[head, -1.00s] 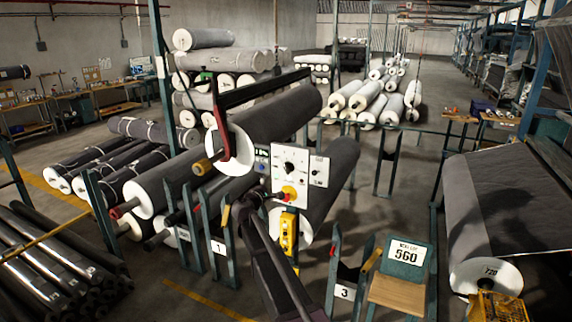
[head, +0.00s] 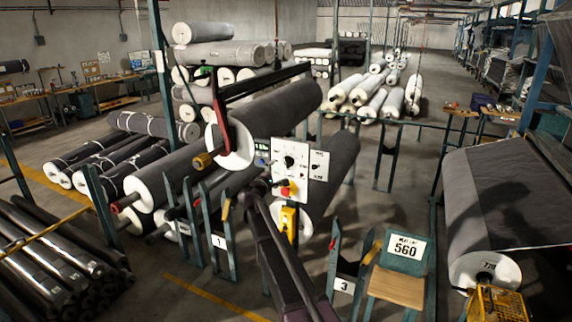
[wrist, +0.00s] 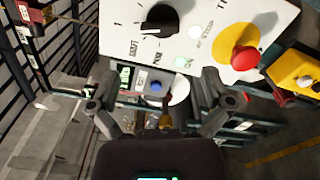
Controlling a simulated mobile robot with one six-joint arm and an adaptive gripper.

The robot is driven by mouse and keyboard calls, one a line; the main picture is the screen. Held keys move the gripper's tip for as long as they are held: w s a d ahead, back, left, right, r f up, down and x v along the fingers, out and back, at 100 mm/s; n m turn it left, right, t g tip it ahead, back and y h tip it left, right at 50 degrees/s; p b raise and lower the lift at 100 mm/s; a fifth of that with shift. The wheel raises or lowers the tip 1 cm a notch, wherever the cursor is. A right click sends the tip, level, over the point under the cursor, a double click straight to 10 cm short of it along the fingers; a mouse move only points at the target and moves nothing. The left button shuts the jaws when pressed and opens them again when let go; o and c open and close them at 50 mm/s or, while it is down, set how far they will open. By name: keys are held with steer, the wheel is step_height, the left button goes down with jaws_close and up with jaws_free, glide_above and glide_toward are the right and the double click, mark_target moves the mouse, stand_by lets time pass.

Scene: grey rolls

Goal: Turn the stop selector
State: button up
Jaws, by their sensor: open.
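A white control panel (head: 304,150) stands upright in the middle of the head view. It carries a black selector knob (head: 289,161), which shows larger at the top of the wrist view (wrist: 162,17). A white mark on the knob points toward the left in the wrist view. Below the knob in the head view is a red mushroom button (head: 287,190) on yellow, also in the wrist view (wrist: 244,58). My gripper (head: 263,187) is just left of the panel's lower part. In the wrist view its two fingers (wrist: 158,97) are spread, with nothing between them, apart from the knob.
A yellow box (head: 289,220) hangs below the panel. A suspended roll (head: 233,146) with a red arm is close on the left, and racks numbered 1 (head: 219,241) and 3 (head: 344,286) stand nearby. A small blue button (wrist: 156,86) shows behind my fingers.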

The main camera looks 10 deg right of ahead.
mark_target(286, 163)
steer(key=x, duration=0.9)
steer(key=shift+w+d, duration=0.2)
steer(key=shift+w, duration=0.1)
steer(key=c, duration=1)
